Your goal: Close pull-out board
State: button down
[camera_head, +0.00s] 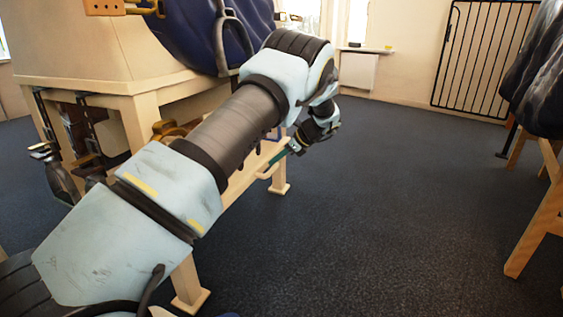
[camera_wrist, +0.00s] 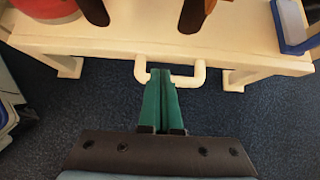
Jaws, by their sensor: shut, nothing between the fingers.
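The cream pull-out board (camera_wrist: 115,45) spans the top of the wrist view, with a U-shaped cream handle (camera_wrist: 188,80) on its front edge. In the head view the board (camera_head: 238,183) sticks out from the wooden stand behind my arm, mostly hidden by it. My gripper's teal fingers (camera_wrist: 163,76) are shut together and empty. Their tips overlap the handle's opening in the wrist view; I cannot tell whether they touch it. In the head view my gripper (camera_head: 272,166) is beside the board's handle end.
On the board stand a red round thing (camera_wrist: 48,8), brown upright pieces (camera_wrist: 195,14) and a blue tray (camera_wrist: 287,28). The wooden stand (camera_head: 90,60) carries a blue saddle (camera_head: 195,35). Open floor (camera_head: 390,190) lies right; another wooden stand (camera_head: 540,215) is at the far right.

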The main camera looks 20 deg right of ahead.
aim_at(260, 171)
jog(key=b+x, duration=0.1)
jog(key=x, duration=0.3)
jog(key=shift+w+a+f+b, duration=0.1)
jog(key=shift+w+f+b, duration=0.05)
jog(key=shift+f+b, duration=0.15)
jog(key=shift+a+r, duration=0.1)
jog(key=w+a+p, duration=0.3)
jog(key=shift+r, duration=0.25)
jog(key=shift+w+a+f, duration=0.2)
jog(key=shift+w+a, duration=0.1)
jog(key=shift+a, duration=0.05)
